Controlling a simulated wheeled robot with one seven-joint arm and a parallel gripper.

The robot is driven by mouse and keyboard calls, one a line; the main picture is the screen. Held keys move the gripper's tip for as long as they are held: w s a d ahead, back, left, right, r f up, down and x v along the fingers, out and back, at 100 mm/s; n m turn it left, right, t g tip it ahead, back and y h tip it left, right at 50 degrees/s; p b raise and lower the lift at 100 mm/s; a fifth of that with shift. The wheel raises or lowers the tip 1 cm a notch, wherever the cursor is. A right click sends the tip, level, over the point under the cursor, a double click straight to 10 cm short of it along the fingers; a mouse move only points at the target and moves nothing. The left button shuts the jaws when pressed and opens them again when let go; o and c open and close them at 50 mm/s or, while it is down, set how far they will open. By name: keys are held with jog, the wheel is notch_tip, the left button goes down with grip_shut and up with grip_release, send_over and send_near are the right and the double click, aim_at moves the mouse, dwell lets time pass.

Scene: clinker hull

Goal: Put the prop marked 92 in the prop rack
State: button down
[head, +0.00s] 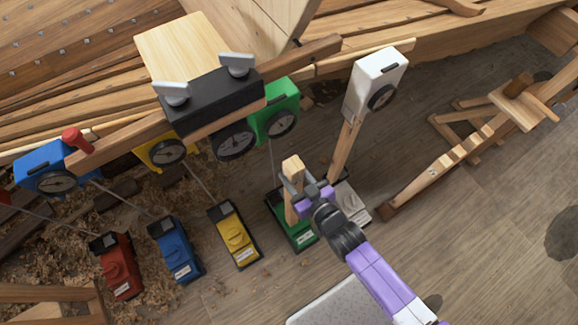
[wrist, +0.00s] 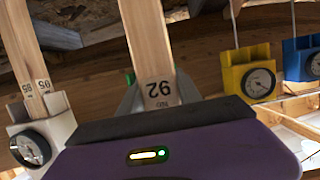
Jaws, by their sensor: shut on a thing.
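The prop marked 92 (wrist: 148,45) is a pale squared timber. In the wrist view its label reads upside down, between the two grey fingers of my gripper (wrist: 158,98). My gripper is shut on it. In the head view the same prop (head: 292,168) stands roughly upright in my gripper (head: 304,187), above or in front of a green base unit (head: 303,236). I cannot tell whether its lower end touches anything. A low wooden stand with a notched beam (head: 455,160) lies to the right and may be the prop rack; I see no label on it.
Another prop (head: 343,150) stands close to the right of my gripper, under a white gauge head (head: 376,82). Yellow (head: 235,235), blue (head: 176,250) and red (head: 117,265) units stand left amid shavings. The planked hull is above. Floor between that prop and the stand is clear.

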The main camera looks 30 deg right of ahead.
jog(key=shift+f+p+v, duration=0.2)
jog(key=shift+f+v, duration=0.05)
jog(key=shift+v, duration=0.8)
jog(key=shift+f+p+v, duration=0.15)
jog(key=shift+f+v, duration=0.1)
jog(key=shift+v, duration=0.85)
jog(key=shift+s, duration=0.25)
jog(key=shift+f, duration=0.1)
